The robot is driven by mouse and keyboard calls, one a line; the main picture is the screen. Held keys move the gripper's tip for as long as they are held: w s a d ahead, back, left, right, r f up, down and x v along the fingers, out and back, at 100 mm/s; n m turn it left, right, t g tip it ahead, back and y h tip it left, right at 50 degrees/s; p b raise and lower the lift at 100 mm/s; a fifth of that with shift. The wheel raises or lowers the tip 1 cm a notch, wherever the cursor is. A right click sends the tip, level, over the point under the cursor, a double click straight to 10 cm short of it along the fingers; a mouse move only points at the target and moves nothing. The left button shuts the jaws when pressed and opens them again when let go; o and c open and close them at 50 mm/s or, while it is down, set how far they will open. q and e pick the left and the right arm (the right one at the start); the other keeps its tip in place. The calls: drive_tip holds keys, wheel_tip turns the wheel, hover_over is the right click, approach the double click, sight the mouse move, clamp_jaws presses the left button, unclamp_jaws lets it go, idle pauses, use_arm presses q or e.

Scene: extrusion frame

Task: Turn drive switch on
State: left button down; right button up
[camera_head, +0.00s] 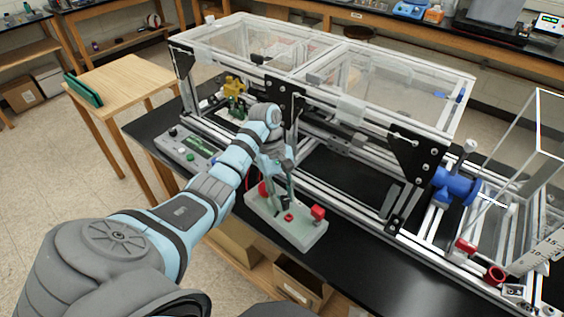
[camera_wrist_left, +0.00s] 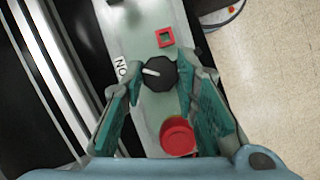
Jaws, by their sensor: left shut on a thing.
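The drive switch is a black round knob (camera_wrist_left: 158,73) with a white pointer line, on a pale grey-green control box (camera_head: 308,237). My left gripper (camera_head: 287,196) reaches down onto this box from above in the head view. In the left wrist view its two teal finger pads (camera_wrist_left: 155,85) stand on either side of the knob and are shut on it. The white pointer points toward the left of that view, near a white label (camera_wrist_left: 121,67) with black letters. In the head view the fingers hide the knob. My right gripper is in neither view.
The box also carries a large red button (camera_wrist_left: 177,136) and a small red square piece (camera_wrist_left: 165,37). A second control panel (camera_head: 187,153) lies to the left. The aluminium extrusion frame (camera_head: 345,140) with clear covers stands close behind. The box is near the black table's front edge.

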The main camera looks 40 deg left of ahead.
use_arm(q)
drive_tip(key=shift+w+m+g+p, duration=0.1)
drive_tip(key=shift+m+g+p, duration=0.3)
drive_tip(key=shift+m, duration=0.8)
drive_tip(key=shift+y, duration=0.3)
drive_tip(key=c, duration=1.3)
unclamp_jaws()
